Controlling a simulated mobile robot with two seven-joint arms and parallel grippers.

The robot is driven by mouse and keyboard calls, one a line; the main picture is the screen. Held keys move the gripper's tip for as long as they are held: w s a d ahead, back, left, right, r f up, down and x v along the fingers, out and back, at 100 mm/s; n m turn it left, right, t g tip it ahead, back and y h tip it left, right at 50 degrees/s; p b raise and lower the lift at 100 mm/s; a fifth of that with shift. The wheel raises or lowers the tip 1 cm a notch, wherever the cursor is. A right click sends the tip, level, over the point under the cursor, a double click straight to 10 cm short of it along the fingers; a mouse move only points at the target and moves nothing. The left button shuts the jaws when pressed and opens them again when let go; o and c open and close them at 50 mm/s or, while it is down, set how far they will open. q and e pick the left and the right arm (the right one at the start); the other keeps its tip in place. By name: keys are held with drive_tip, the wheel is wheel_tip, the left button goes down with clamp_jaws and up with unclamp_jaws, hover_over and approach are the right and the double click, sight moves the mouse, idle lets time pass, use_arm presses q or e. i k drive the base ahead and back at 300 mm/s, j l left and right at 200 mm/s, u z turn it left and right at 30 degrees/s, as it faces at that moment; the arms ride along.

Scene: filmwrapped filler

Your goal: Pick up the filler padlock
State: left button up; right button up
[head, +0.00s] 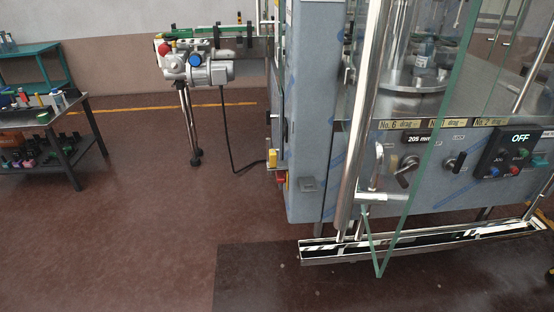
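The filler machine (305,110) stands right of centre, its grey-blue cabinet partly wrapped in film. On its left side a small yellow block (272,158) sits above a red and yellow fitting (281,180). Either may include the padlock, but they are too small to tell. A small grey box (307,184) is on the cabinet's lower face. Neither of my grippers is in view.
A glass door (432,130) stands open in front of the filler's control panel (508,150), whose display reads OFF. A steel-edged tray (400,242) runs low along the front. A conveyor motor (208,72) on a stand and a black table (45,125) are left. The floor between is clear.

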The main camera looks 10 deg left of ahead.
sight(272, 152)
drive_tip(key=i+j+z, duration=0.1)
drive_tip(key=j+z, duration=0.2)
drive_tip(key=j, duration=0.2)
drive_tip(key=i+j+z, duration=0.1)
drive_tip(key=j+z, duration=0.2)
drive_tip(key=j, duration=0.2)
drive_tip(key=i+j+z, duration=0.6)
drive_tip(key=i+j, duration=0.4)
drive_tip(key=i+z, duration=0.05)
